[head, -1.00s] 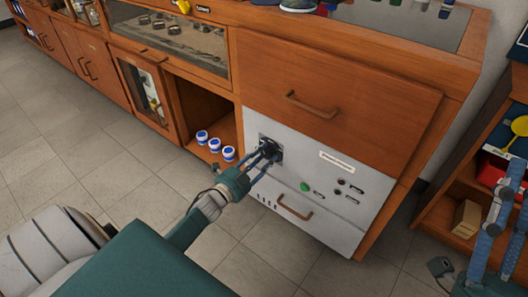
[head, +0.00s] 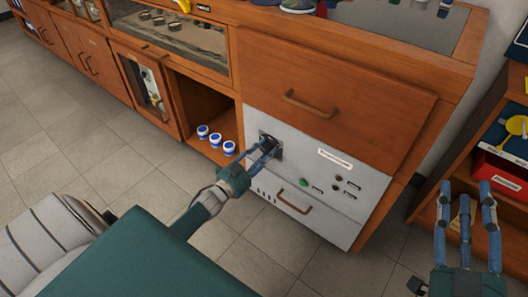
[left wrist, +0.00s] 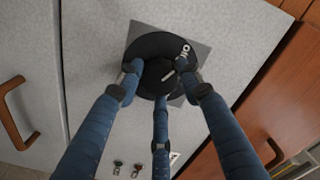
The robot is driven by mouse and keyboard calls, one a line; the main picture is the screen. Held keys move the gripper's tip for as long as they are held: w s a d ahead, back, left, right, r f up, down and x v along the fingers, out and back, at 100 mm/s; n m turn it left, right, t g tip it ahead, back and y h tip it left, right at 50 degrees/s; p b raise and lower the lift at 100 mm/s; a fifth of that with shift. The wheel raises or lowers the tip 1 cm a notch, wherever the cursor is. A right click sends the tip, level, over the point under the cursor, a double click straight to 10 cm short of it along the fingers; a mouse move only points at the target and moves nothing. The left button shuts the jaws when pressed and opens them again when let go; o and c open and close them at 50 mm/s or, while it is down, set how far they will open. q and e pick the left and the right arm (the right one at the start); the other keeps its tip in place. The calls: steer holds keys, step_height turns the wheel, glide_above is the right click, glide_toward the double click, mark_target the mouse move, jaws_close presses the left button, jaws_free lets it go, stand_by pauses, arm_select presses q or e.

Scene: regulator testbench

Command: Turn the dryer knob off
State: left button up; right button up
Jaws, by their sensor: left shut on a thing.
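The dryer knob (head: 267,141) is black and sits on a grey square plate on the white front panel (head: 345,215). In the left wrist view the knob (left wrist: 160,45) is a dark disc with white lettering and a pale mark near its middle. My left gripper (head: 266,150) is shut on the knob, with its blue fingers around the centre in the left wrist view (left wrist: 160,82); the fingertips hide part of it. My right gripper (head: 466,192) is at the lower right, its blue fingers spread and empty.
The panel also has a green button (head: 304,182), small dark controls and a drawer handle (head: 294,203). Several white-and-blue jars (head: 216,139) stand in the open shelf to the left. A wooden shelf with a red bin (head: 497,170) is behind my right gripper.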

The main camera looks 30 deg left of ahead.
arm_select(q)
steer(key=shift+a, duration=0.15)
steer(key=o, duration=1.1)
steer(key=shift+o, duration=0.2)
steer(key=s, duration=1.2)
steer(key=shift+a, duration=0.4)
